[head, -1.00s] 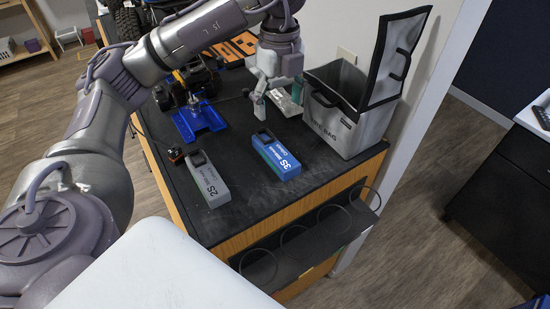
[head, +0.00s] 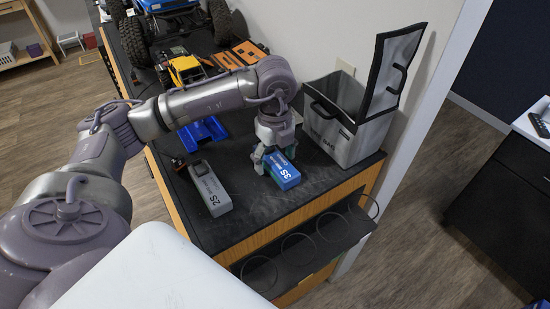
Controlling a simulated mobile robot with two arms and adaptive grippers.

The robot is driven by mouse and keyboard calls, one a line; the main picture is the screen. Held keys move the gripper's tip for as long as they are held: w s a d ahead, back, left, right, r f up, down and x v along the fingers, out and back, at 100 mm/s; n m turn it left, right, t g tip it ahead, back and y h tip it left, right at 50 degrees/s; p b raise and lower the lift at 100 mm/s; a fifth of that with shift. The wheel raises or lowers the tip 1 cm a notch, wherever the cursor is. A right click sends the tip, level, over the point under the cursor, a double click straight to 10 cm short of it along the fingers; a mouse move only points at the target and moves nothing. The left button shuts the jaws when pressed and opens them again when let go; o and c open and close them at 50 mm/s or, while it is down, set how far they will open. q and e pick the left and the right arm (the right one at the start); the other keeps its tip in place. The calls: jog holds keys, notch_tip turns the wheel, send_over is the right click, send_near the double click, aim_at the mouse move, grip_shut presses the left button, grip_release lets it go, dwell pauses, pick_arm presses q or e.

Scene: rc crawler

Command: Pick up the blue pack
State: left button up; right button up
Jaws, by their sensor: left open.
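The blue pack (head: 284,175), marked 3S, lies on the black bench top (head: 255,215) in the head view. My left gripper (head: 273,164) is open and points down at the pack's far end. Its fingers hide that end, one showing at the pack's left side. I cannot tell whether they touch the pack. My right gripper is not in view.
A grey 2S pack (head: 211,188) lies left of the blue pack. An open grey bag (head: 345,125) stands to the right, its lid raised. A blue stand (head: 203,132) and RC crawlers (head: 170,8) are farther back.

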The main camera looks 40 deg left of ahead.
pick_arm(q)
jog(key=shift+d+f, duration=0.1)
jog(key=shift+f, duration=0.05)
jog(key=shift+c, duration=0.3)
jog(key=c, duration=0.8)
grip_shut()
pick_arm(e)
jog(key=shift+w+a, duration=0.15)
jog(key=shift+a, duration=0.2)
